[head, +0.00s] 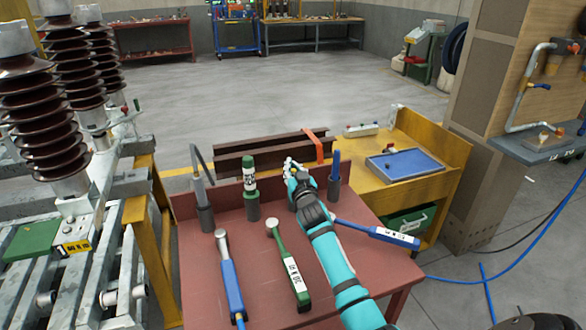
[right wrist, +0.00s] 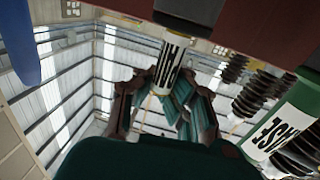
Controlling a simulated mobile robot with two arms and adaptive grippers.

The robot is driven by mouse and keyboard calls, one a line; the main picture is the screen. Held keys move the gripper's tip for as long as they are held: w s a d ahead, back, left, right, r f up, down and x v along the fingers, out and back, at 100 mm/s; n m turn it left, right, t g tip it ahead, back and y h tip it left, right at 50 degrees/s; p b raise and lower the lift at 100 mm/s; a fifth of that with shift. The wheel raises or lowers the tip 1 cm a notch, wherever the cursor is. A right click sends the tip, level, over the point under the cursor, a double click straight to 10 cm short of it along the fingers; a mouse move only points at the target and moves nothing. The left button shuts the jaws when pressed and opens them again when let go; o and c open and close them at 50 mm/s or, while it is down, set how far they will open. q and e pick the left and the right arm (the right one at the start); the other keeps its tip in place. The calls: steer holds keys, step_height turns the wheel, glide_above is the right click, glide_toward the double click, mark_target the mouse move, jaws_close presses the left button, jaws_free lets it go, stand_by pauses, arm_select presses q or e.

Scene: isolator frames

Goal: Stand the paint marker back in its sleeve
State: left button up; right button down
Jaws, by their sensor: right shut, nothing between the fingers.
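A white-bodied marker with a black-striped label (right wrist: 172,62) shows in the right wrist view, in line with a dark sleeve (right wrist: 188,12) at the red table. My right gripper (head: 294,172) is at this marker above the table's back edge and hides most of it in the head view. Its fingers show beside the marker in the right wrist view (right wrist: 160,105); the gripper is shut with nothing held. A green marker with a white label (head: 249,181) stands upright in a dark sleeve (head: 252,207) to the left. My left gripper is not in view.
A grey tool (head: 199,190) and a blue one (head: 335,167) stand in sleeves. A yellow bench (head: 430,180) with a blue tray (head: 404,165) stands behind right.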

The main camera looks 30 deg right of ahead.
steer(key=c, duration=2.1)
jaws_free()
steer(key=o, duration=0.7)
steer(key=v, duration=1.2)
steer(key=shift+r, duration=0.1)
